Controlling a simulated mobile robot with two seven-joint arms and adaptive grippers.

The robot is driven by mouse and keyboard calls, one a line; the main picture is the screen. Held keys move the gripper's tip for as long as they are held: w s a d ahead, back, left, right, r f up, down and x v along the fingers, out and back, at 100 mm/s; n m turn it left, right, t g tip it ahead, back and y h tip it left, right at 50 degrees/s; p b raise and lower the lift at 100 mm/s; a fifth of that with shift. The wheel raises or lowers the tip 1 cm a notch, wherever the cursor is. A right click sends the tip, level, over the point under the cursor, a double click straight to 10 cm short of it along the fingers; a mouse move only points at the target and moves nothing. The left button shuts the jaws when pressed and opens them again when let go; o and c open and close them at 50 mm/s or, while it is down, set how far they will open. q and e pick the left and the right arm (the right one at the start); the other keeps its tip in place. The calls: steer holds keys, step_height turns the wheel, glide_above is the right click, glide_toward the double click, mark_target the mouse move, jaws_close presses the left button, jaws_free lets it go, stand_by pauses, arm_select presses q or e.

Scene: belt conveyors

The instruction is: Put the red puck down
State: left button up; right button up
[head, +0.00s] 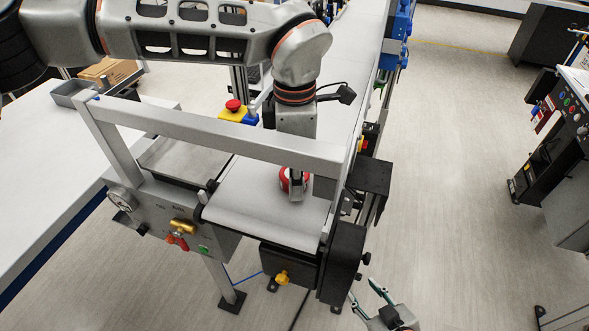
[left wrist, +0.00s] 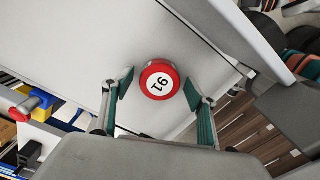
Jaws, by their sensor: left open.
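The red puck (head: 284,180), with a white top and a black number, is on the pale conveyor belt (head: 250,212) near its front end. In the left wrist view the puck (left wrist: 160,80) shows whole, with its face toward the camera. My left gripper (head: 296,191) points down at the puck and partly hides it in the head view. In the left wrist view its fingers (left wrist: 158,82) are open on either side of the puck, with a gap at each side. My right gripper (head: 367,294) is open and empty, low in front of the conveyor.
A grey frame bar (head: 230,133) crosses over the belt close to my left arm. A red emergency button (head: 233,105) on a yellow box stands behind the bar. A white table (head: 50,165) is at the left. A black control console (head: 560,135) stands at the right, with open floor between.

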arm_select(q)
step_height(320, 180, up, 12)
steer(key=b, duration=0.1)
stand_by(0.5)
